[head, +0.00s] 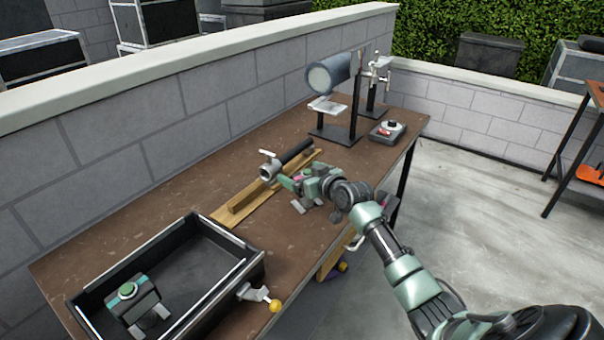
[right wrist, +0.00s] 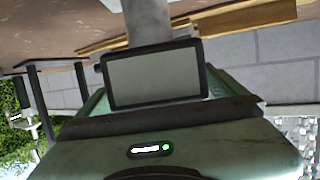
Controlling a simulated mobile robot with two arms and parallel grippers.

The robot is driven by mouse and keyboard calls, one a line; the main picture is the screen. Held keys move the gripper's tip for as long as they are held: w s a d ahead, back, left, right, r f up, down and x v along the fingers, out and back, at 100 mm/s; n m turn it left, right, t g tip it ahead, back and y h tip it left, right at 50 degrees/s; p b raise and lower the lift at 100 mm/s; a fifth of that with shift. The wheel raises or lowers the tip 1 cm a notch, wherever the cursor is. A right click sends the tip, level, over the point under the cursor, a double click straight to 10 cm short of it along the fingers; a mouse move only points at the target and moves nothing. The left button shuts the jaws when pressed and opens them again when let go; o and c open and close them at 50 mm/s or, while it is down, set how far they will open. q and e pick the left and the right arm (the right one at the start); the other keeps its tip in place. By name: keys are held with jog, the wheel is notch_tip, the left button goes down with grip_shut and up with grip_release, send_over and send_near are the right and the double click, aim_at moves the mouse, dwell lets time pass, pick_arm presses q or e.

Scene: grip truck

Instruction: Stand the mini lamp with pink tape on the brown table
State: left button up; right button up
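My right gripper (head: 297,184) is low over the middle of the brown table (head: 195,180), near its front edge. In the right wrist view, a dark-framed grey panel (right wrist: 155,75) sits in front of the gripper body; the fingertips are hidden. A small dark device with green tape (head: 136,298) stands in the black tray. My left gripper does not show.
The black tray (head: 180,322) fills the near left end. A wooden piece (head: 235,205) with a dark clamp lies behind my gripper. A cylindrical lamp (head: 331,75) on a stand and a small grey box (head: 387,131) are at the far end. A block wall runs behind.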

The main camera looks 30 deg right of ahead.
jog(key=shift+r, duration=0.1)
jog(key=shift+r, duration=0.15)
jog(key=v, duration=1.2)
dwell(0.3)
